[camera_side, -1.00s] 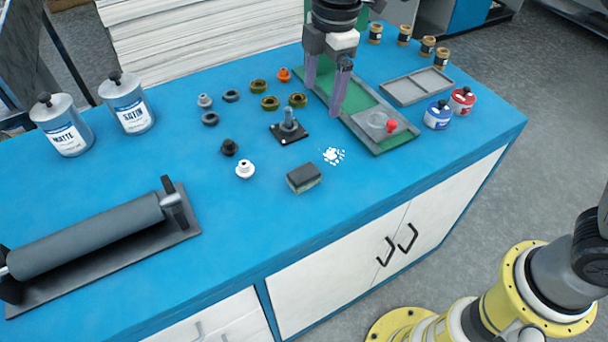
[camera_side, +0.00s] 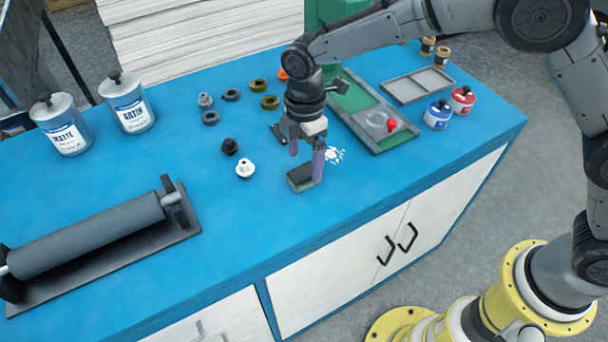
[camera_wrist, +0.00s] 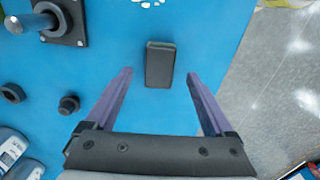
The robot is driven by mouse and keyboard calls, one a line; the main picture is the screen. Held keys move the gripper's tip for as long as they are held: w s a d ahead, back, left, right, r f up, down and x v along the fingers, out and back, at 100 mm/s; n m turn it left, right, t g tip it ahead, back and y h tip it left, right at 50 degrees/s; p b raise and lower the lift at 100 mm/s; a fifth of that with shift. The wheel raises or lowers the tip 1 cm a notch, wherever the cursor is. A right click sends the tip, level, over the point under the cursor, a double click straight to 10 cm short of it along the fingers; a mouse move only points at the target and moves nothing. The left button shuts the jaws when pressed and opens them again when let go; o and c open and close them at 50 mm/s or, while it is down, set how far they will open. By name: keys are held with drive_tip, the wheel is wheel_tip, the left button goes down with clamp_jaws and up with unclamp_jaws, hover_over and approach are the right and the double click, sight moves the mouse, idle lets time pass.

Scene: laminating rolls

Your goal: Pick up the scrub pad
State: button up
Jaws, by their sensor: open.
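The scrub pad (camera_side: 299,179) is a small block with a dark top and a greenish-grey lower layer, lying on the blue bench top. In the wrist view the scrub pad (camera_wrist: 160,64) shows as a dark rectangle between the lines of the two fingers, near their tips. My gripper (camera_side: 306,165) is open, pointing down over the pad; one finger partly covers the pad's right end in the side view. In the wrist view my gripper (camera_wrist: 160,72) has nothing between its fingers touching the pad.
White bits (camera_side: 334,154) lie just behind the pad. A white fitting (camera_side: 245,169) and a black one (camera_side: 229,146) stand to the left. A large roller (camera_side: 90,235) lies at left. The front bench is clear.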

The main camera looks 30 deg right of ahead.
sight(304, 172)
wheel_tip(304, 172, down, 4)
drive_tip(key=shift+a+f, duration=0.1)
drive_tip(key=shift+f, duration=0.15)
clamp_jaws()
idle(0.4)
